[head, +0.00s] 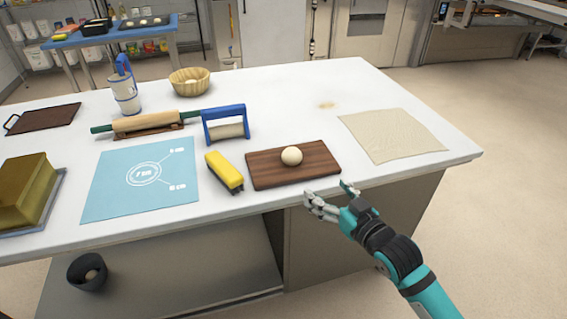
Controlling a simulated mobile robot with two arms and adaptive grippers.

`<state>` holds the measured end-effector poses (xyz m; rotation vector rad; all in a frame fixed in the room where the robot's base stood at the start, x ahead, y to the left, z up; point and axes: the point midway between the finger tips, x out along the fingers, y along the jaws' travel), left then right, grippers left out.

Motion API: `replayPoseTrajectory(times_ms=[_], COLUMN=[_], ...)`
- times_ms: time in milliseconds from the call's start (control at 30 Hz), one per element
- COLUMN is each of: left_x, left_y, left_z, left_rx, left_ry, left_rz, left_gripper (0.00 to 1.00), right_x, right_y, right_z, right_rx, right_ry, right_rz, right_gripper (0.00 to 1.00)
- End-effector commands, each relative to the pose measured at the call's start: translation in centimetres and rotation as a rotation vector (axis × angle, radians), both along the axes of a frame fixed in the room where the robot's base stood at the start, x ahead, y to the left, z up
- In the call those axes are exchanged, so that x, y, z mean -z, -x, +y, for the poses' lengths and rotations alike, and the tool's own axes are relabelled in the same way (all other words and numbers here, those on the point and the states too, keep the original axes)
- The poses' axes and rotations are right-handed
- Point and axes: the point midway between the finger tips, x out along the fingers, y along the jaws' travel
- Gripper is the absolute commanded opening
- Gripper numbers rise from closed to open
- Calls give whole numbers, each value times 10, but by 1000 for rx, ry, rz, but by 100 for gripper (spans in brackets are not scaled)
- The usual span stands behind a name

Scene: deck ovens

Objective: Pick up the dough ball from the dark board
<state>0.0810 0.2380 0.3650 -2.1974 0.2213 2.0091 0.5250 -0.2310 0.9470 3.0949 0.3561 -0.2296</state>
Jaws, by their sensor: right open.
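A pale round dough ball (291,156) sits on a dark wooden board (262,171) near the front edge of the white table. My right gripper (333,196) is open and empty, with its fingers at the table's front edge, just in front of and to the right of the board. It is apart from the dough ball. My left gripper is not in view.
A yellow-handled brush (224,172) lies left of the board, with a blue-handled scraper (226,124) behind it. A beige cloth (393,134) lies to the right. A blue mat (139,181), rolling pin (147,122) and basket (190,81) are further off.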

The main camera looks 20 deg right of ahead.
Motion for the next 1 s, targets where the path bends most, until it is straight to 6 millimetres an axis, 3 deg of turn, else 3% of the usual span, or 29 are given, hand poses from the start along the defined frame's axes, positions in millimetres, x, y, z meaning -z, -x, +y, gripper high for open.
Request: replayPoseTrajectory(times_ms=[267, 500, 767, 1000], left_x=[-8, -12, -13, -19], left_y=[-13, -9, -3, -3], left_z=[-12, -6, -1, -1], left_rx=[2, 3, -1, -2], left_ry=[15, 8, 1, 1], left_rz=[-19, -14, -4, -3], left_gripper=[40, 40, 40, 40], right_x=[6, 13, 15, 17], right_y=[-55, -99, -118, -153], right_z=[13, 23, 27, 31], right_rx=[1, -1, -1, -1], right_ry=[-4, 0, 2, 1], right_rz=[1, 0, -1, 0], right_gripper=[79, 79, 79, 79])
